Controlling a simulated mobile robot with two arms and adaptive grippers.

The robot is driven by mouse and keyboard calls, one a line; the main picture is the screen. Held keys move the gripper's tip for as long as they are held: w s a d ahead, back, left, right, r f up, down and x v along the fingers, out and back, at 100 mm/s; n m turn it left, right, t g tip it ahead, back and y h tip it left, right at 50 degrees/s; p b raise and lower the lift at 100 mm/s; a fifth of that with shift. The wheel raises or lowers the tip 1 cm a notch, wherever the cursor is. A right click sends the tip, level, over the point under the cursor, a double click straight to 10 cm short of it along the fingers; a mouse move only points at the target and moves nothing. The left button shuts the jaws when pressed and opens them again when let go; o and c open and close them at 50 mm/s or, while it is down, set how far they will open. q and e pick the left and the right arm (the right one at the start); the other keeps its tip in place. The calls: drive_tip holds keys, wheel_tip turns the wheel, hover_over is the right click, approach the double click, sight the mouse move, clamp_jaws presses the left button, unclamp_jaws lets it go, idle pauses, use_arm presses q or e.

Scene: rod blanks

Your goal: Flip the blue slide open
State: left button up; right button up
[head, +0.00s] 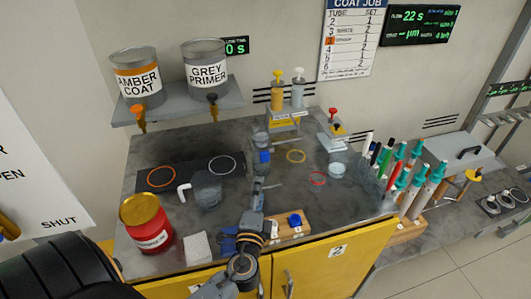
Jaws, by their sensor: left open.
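A small blue piece (264,156), which looks like the blue slide, sits below a clear cup-like vessel (261,139) near the middle of the grey bench. Its exact position, open or closed, is too small to tell. My left gripper (261,175) reaches up from the bottom of the head view and is open, its tips just in front of the blue piece. I cannot tell whether they touch it. A second blue part (294,219) sits on a wooden block to the right of my arm. My right gripper is not in view.
A clear jug (207,190) and red tin (146,222) stand to the left. Amber (137,82) and grey (208,75) cans sit on a shelf above. Several coloured tubes (410,185) stand at the right.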

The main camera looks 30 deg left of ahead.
use_arm(q)
drive_tip(key=p, duration=0.2)
approach(265, 159)
drive_tip(key=x, duration=0.2)
drive_tip(key=p+x, duration=0.1)
drive_tip(key=x, duration=0.5)
drive_tip(key=shift+a+r, duration=0.1)
drive_tip(key=shift+r, duration=0.1)
drive_tip(key=shift+w+a, duration=0.15)
drive_tip(key=shift+w, duration=0.1)
drive_tip(key=shift+w+a, duration=0.1)
drive_tip(key=shift+w, duration=0.15)
drive_tip(key=shift+f, duration=0.1)
drive_tip(key=shift+c, duration=0.8)
clamp_jaws()
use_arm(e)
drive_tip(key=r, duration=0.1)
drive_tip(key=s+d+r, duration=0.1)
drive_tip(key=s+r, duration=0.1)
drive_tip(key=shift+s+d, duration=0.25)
